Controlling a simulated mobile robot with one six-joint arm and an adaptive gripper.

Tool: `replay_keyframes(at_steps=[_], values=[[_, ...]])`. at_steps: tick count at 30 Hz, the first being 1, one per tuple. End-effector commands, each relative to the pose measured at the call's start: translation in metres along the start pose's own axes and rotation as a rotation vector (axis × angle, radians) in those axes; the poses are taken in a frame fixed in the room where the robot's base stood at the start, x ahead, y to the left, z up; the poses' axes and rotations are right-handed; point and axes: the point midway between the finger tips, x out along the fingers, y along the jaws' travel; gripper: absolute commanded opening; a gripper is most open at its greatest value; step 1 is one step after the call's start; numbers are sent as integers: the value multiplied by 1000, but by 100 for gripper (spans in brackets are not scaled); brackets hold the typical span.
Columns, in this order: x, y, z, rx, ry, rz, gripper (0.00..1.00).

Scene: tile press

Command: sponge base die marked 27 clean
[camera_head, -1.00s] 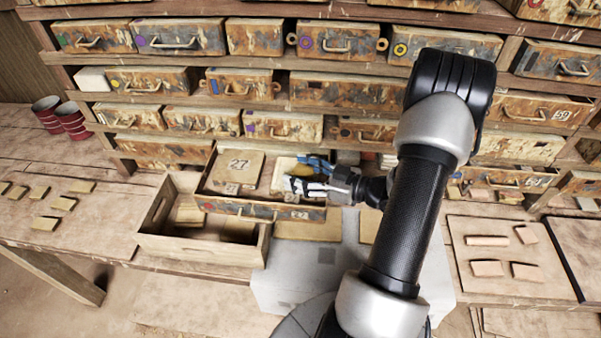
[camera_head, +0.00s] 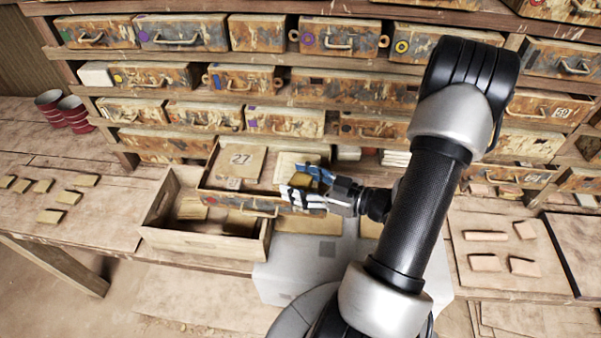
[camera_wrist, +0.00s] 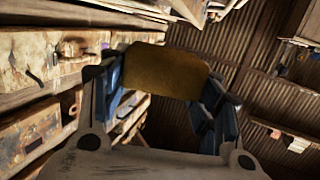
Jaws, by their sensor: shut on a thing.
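The die marked 27 (camera_head: 241,160) lies flat in the open drawer (camera_head: 238,205), on its left side, number facing up. My gripper (camera_head: 308,184) is over the right front part of that drawer, to the right of the die and apart from it. In the wrist view my gripper (camera_wrist: 165,90) is shut on a yellow-brown sponge (camera_wrist: 165,71), held between its blue fingers. In the head view the sponge (camera_head: 327,175) shows only partly behind the fingers. Whether the die's face is dirty is hard to tell at this size.
A wooden crate (camera_head: 195,245) stands in front of the open drawer, with a few blocks inside. Shelves of closed drawers (camera_head: 345,89) rise behind. Small tiles (camera_head: 69,197) lie on the left bench. Red cups (camera_head: 72,110) stand at the far left. Tiles lie on a right board (camera_head: 497,245).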

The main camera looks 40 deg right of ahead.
Motion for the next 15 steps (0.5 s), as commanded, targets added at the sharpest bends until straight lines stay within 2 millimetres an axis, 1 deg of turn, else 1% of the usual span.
replay_keyframes(at_steps=[15], values=[[-18, -50, 3, 1, 0, 0, 41]])
